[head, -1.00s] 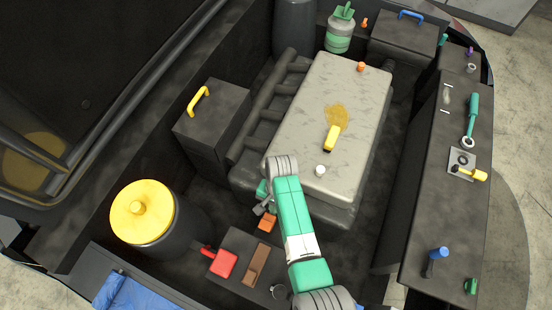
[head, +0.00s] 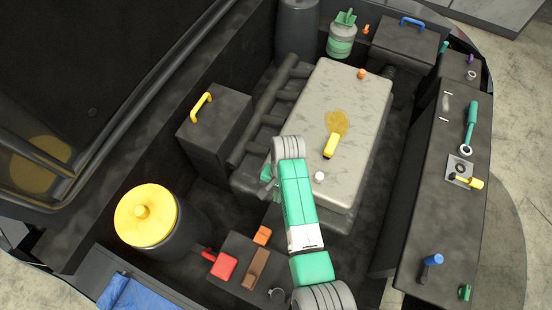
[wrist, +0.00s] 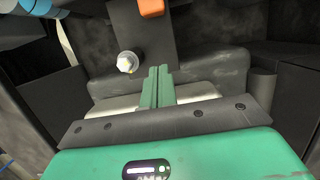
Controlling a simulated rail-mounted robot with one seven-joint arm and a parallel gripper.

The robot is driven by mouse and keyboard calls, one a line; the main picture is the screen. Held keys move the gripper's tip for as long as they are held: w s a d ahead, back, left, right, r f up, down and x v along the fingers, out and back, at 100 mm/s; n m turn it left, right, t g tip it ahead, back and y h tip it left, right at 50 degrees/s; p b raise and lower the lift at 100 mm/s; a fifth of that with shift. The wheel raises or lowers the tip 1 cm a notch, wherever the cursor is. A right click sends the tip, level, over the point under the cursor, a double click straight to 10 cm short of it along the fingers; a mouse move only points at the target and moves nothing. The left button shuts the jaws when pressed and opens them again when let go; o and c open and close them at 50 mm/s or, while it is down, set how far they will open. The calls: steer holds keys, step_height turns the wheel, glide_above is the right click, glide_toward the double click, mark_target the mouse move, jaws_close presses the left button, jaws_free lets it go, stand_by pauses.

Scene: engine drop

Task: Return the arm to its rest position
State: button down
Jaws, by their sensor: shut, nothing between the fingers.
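My gripper (wrist: 158,86) shows in the wrist view with its two green fingers together and nothing between them. In the head view my green and white arm reaches up from the bottom, right of centre. Its wrist is over the front left part of the grey engine block (head: 352,100), and the fingertips are mostly hidden there. A dark panel with a round silver-white knob or bolt (wrist: 127,62) is beyond the fingers in the wrist view, apart from them.
A yellow-capped reservoir (head: 146,214) and a black box with a yellow handle (head: 201,106) stand left. A low box holds a red piece (head: 223,266) and orange piece (head: 262,235). The right ledge (head: 425,225) carries several tools. A yellow-handled tool (head: 331,144) lies on the engine.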

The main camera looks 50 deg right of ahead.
steer(key=shift+r, duration=0.55)
steer(key=w+r+n+t+h, duration=0.5)
steer(key=w+r+t, duration=0.3)
steer(key=w+r, duration=1)
steer(key=w+a+r+n+t+h, duration=0.1)
steer(key=a+r+n+t, duration=0.2)
steer(key=r, duration=0.8)
steer(key=w+a+r+n+t, duration=0.1)
steer(key=a+r+t, duration=0.4)
steer(key=r, duration=0.7)
steer(key=s+a+r+n+t+y, duration=0.1)
steer(key=s+a+r+n+t, duration=0.15)
steer(key=s+a+r, duration=0.55)
steer(key=s+a+r+n+t+y, duration=0.2)
steer(key=s+a+r+t, duration=0.15)
steer(key=r, duration=0.75)
steer(key=s+a+r+n+t+y, duration=0.15)
steer(key=s+a+r+t, duration=0.35)
steer(key=r, duration=0.5)
step_height(320, 180, up, 17)
steer(key=g+p, duration=0.1)
steer(key=p, duration=1.7)
steer(key=shift+w+h, duration=0.25)
steer(key=shift+h, duration=0.1)
